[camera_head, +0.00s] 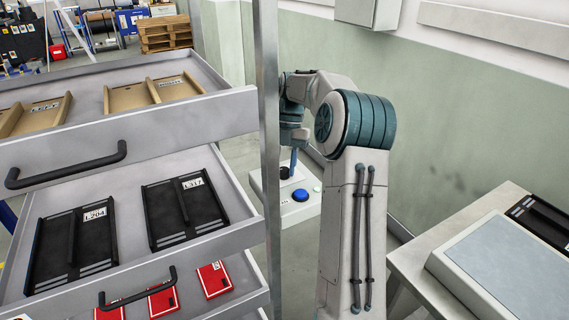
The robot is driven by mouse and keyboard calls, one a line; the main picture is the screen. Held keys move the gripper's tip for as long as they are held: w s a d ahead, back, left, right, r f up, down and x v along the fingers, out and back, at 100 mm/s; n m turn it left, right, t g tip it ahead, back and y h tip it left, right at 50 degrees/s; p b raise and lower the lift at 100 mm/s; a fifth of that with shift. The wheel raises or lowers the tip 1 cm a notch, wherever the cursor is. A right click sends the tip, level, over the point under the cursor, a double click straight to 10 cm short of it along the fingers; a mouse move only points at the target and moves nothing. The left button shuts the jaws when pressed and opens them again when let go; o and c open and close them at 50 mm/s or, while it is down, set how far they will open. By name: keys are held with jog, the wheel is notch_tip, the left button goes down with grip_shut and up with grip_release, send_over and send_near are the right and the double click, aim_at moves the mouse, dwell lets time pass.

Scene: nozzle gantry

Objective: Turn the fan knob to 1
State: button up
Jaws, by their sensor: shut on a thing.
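A light grey control box (297,211) stands beyond the metal post, partly hidden by it. On top is a black knob (284,173), small in view, with a large blue button (300,195) and a small green button (317,189) beside it. I take the black knob for the fan knob; its markings are too small to read. My gripper (291,170) points down at the knob, its blue-grey fingers shut on it. The post and my wrist hide part of the gripper.
A grey drawer cabinet (120,160) with open drawers fills the left, holding tan trays, black cases and red boxes. Its upright post (267,120) stands close to my arm. A table (420,262) with a pale panel is at right. A green wall (440,110) stands behind.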

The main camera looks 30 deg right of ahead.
jog(key=o, duration=1)
jog(key=shift+p+v, duration=2)
jog(key=shift+v, duration=4.9)
jog(key=shift+f, duration=0.1)
